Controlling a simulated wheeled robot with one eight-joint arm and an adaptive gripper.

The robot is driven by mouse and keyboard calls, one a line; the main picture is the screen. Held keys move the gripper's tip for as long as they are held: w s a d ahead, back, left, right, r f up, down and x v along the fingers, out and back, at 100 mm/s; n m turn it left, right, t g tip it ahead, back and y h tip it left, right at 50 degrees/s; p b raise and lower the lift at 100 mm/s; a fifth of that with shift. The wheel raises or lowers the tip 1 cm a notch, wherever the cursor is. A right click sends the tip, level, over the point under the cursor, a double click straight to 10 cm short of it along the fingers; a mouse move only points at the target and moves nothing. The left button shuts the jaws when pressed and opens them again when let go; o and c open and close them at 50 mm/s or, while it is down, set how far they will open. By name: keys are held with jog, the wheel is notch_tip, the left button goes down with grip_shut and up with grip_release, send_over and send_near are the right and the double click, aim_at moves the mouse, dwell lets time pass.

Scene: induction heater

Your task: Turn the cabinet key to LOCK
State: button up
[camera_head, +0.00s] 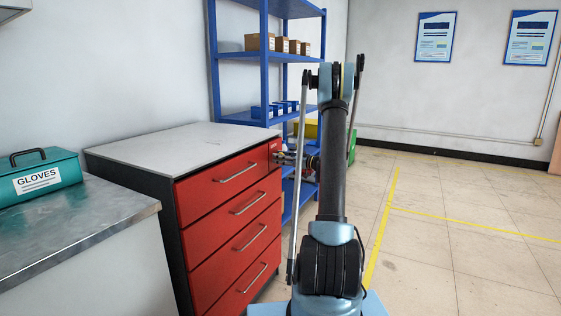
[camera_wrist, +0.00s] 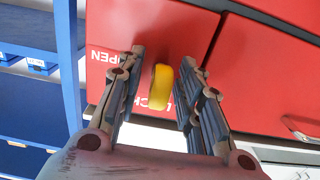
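The red drawer cabinet (camera_head: 228,205) stands left of centre in the head view, and its red front (camera_wrist: 245,75) fills much of the wrist view. A yellow key (camera_wrist: 161,88) on that front stands nearly upright in the wrist view. The upside-down OPEN label (camera_wrist: 106,56) is left of the key. The LOCK label (camera_wrist: 155,104) is partly hidden by the key and fingers. My gripper (camera_wrist: 163,58) is open, with one finger on each side of the key and apparent gaps between. In the head view my gripper (camera_head: 282,158) is at the cabinet's upper right corner; the key is hidden there.
A blue shelf rack (camera_head: 265,85) with boxes stands behind the cabinet and shows at the left of the wrist view (camera_wrist: 72,60). A metal-topped counter (camera_head: 75,220) with a teal gloves box (camera_head: 40,175) is at left. The floor (camera_head: 470,210) at right is clear.

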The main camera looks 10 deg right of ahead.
jog(key=v, duration=1.2)
jog(key=shift+a, duration=0.1)
jog(key=s+a+r+m+g+h, duration=0.25)
jog(key=s+a, duration=0.45)
jog(key=s, duration=0.4)
jog(key=s+a+r+m+g+h, duration=0.1)
jog(key=s+a+m+g+h, duration=0.25)
jog(key=s+a, duration=0.6)
jog(key=s+d+f+m+h, duration=0.1)
jog(key=s+d+f+h, duration=0.1)
jog(key=s, duration=0.8)
jog(key=s+d+f+m+g+h, duration=0.1)
jog(key=s+d+f+m+h, duration=0.1)
jog(key=s+f, duration=0.3)
jog(key=s+d+f+m+g+h, duration=0.1)
jog(key=s+d+f+h, duration=0.3)
jog(key=s, duration=1)
jog(key=shift+s+m+h, duration=0.3)
jog(key=shift+s+m, duration=0.05)
jog(key=shift+m, duration=0.05)
jog(key=shift+d, duration=0.1)
